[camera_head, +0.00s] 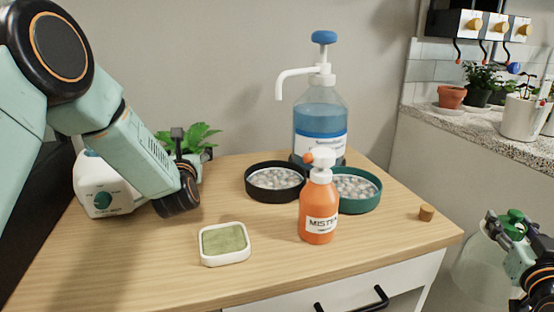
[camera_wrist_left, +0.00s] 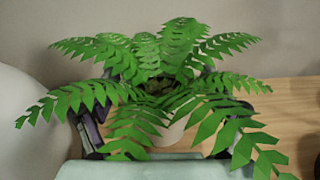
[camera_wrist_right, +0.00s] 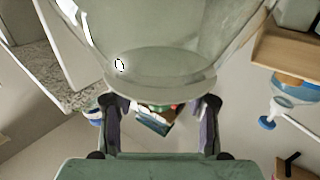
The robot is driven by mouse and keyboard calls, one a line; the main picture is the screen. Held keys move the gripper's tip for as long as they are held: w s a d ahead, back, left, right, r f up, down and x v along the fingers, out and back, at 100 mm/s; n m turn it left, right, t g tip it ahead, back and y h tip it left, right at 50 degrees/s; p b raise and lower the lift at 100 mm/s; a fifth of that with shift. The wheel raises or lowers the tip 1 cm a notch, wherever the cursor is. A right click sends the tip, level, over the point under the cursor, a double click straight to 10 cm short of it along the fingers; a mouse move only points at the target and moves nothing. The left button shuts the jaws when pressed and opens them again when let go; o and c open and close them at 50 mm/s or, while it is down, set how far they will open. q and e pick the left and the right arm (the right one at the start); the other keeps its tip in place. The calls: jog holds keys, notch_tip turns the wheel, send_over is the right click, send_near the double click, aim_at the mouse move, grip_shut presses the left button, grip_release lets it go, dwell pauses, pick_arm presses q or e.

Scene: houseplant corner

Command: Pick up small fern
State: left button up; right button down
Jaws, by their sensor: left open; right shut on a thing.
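The small fern (camera_head: 190,135) stands at the back left of the wooden table, partly hidden behind my left arm. It also shows in the left wrist view (camera_wrist_left: 165,90), with spreading green fronds and a pale pot (camera_wrist_left: 172,133) below them. My left gripper (camera_head: 193,147) is open at the fern, its fingers on either side of the pot under the fronds. Whether they touch the pot is hidden. My right gripper (camera_head: 507,232) is shut on the green knob (camera_head: 514,217) of a clear glass dome (camera_head: 482,272), off the table's right side. The dome fills the upper right wrist view (camera_wrist_right: 150,45).
A white device with a green dial (camera_head: 90,185) stands close left of the fern. A square green-topped dish (camera_head: 224,258), an orange mister (camera_head: 318,220), black (camera_head: 250,187) and green (camera_head: 372,203) pebble trays, a blue pump bottle (camera_head: 320,110) and a cork (camera_head: 426,213) share the table.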

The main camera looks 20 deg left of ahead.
pick_arm(q)
jog(key=c, duration=1)
jog(key=shift+r, duration=0.1)
jog(key=shift+c, duration=0.8)
jog(key=shift+r, duration=0.1)
